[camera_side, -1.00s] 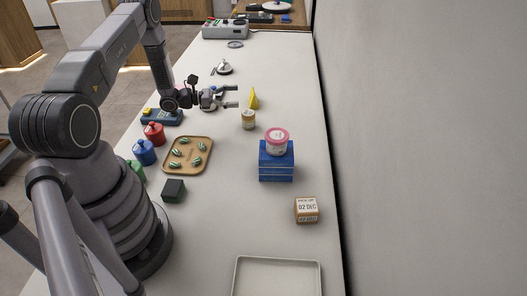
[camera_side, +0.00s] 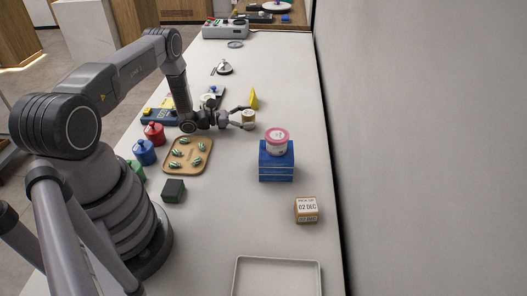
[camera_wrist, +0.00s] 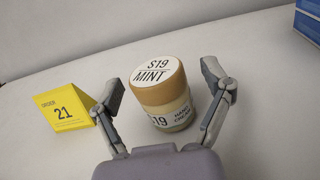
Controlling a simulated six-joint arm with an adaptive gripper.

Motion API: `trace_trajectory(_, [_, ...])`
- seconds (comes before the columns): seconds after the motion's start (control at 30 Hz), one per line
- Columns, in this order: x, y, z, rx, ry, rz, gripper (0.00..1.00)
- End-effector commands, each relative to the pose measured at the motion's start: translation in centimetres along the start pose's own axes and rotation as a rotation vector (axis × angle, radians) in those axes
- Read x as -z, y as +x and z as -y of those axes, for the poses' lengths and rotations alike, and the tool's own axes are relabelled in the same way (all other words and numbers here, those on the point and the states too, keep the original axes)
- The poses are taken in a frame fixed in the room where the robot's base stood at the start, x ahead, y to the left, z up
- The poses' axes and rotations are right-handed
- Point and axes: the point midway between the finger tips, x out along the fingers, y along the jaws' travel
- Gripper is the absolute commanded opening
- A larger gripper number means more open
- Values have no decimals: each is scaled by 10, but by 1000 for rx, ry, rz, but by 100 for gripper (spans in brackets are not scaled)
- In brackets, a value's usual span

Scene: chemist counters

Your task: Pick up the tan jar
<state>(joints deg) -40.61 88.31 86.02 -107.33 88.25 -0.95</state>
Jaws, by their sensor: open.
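The tan jar (camera_side: 248,118) stands upright on the white counter. In the wrist view the tan jar (camera_wrist: 162,97) has a tan lid band, a white top reading "S19 MINT" and a pale label on its side. My gripper (camera_side: 243,117) is low over the counter at the jar. In the wrist view my gripper (camera_wrist: 166,88) is open, with one finger on each side of the jar.
A yellow "ORDER 21" tent card (camera_wrist: 64,111) stands just left of the left finger; it also shows in the side view (camera_side: 254,98). A blue box (camera_side: 276,168) bears a pink-lidded tub (camera_side: 277,142). A tan tray (camera_side: 208,150) holds several striped green pieces.

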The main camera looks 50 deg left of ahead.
Motion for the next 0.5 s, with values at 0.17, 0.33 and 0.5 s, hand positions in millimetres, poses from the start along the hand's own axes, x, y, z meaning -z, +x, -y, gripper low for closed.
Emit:
trace_trajectory(0.17, [0, 2, 0, -2, 0, 0, 79])
trace_trajectory(0.33, [0, 2, 0, -2, 0, 0, 66])
trace_trajectory(0.5, [0, 2, 0, -1, 0, 0, 44])
